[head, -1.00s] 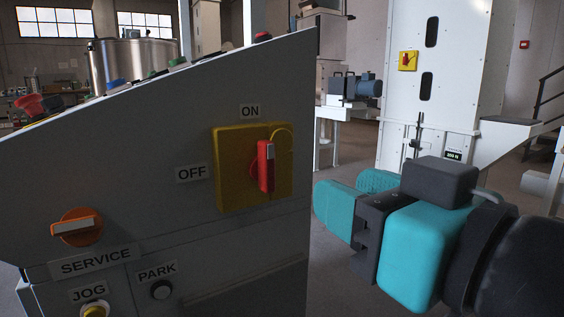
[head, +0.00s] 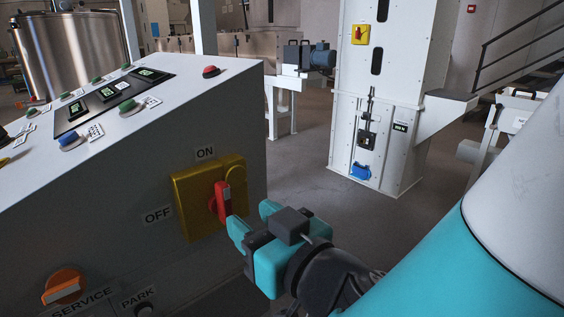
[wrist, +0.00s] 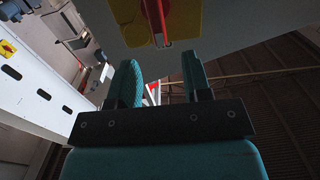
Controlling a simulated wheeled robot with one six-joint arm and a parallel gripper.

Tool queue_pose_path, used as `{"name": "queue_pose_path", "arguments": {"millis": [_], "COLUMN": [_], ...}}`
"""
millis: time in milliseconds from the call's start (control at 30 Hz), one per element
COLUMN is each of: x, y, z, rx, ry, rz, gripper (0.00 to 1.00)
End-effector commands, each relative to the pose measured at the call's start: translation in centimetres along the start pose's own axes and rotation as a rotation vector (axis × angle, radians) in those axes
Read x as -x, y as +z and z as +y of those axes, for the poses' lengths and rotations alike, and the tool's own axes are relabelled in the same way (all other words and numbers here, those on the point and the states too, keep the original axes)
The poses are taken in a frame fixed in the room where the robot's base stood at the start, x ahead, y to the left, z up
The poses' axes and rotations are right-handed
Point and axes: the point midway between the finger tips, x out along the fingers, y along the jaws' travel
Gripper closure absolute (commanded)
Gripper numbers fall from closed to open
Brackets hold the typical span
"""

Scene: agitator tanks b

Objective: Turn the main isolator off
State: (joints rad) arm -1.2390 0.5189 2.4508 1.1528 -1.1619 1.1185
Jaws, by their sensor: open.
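The main isolator is a yellow plate (head: 193,206) with a red handle (head: 222,200) on the side of the grey console. The handle stands upright, in line with the ON label (head: 205,153); the OFF label (head: 158,215) is to the left. My gripper (head: 252,222) is just right of the handle and slightly lower, with teal fingers apart and nothing seen between them. In the wrist view the open fingers (wrist: 160,84) point toward the red handle (wrist: 156,18), which is ahead of them at the top. I cannot tell whether a finger touches it.
A white cabinet (head: 385,100) with another red-and-yellow switch (head: 361,33) stands behind. The floor between is clear.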

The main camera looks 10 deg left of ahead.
Motion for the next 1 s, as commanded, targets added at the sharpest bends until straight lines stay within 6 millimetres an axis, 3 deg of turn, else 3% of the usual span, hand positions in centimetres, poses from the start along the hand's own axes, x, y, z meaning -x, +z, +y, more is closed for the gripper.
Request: {"name": "queue_pose_path", "arguments": {"millis": [33,433,700,1000], "x": [-1.0,-6.2,-7.6,-7.7], "y": [-0.9,-0.8,-0.3,-0.1], "z": [0.1,0.1,0.2,0.2], "rx": [0.0,-0.001,-0.002,-0.002], "ry": [0.003,0.003,0.004,0.003], "rz": [-0.001,0.0,0.001,0.002], "gripper": [0.55,0.55,0.55,0.55]}}
